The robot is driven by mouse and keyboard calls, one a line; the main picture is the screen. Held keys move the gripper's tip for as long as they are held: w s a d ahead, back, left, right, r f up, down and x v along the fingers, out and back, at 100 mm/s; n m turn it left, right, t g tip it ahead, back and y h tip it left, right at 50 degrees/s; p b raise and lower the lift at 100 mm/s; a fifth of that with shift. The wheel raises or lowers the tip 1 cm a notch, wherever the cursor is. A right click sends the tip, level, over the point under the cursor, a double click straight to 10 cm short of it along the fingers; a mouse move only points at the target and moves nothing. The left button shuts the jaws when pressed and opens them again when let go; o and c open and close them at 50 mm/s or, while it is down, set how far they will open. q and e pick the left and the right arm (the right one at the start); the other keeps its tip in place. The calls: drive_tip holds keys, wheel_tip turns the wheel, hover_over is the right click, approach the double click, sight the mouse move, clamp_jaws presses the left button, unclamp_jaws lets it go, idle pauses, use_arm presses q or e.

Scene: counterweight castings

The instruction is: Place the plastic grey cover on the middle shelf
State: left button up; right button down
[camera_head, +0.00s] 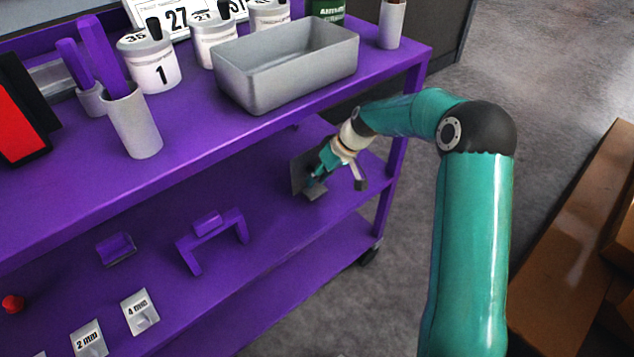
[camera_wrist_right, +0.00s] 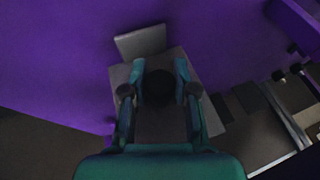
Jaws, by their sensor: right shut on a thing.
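The grey cover (camera_head: 303,176) is a dark grey plate with a bent edge, at the right end of the purple middle shelf (camera_head: 330,222). My right gripper (camera_head: 315,177) is shut on it. In the right wrist view the cover (camera_wrist_right: 200,112) lies between and behind the fingers of the right gripper (camera_wrist_right: 160,92), with a lighter flap (camera_wrist_right: 140,42) at its far side. The cover is at or close above the shelf surface; I cannot tell whether it touches. Part of it is hidden by the gripper. My left gripper is not in view.
On the middle shelf are a purple bracket (camera_head: 211,238), a small purple block (camera_head: 116,249), a red knob (camera_head: 13,304) and labelled grey pieces (camera_head: 139,311). The top shelf holds a grey bin (camera_head: 262,98), numbered white canisters (camera_head: 150,76) and cups. A shelf post (camera_head: 392,165) stands right of my gripper.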

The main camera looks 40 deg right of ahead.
drive_tip(key=shift+f, duration=0.65)
drive_tip(key=shift+f, duration=0.1)
drive_tip(key=c, duration=0.9)
unclamp_jaws()
drive_tip(key=shift+d+r, duration=0.15)
drive_tip(key=shift+r, duration=0.2)
drive_tip(key=s+d+r+p, duration=0.2)
drive_tip(key=s+d+r, duration=0.2)
drive_tip(key=s+d, duration=0.5)
drive_tip(key=shift+s, duration=0.95)
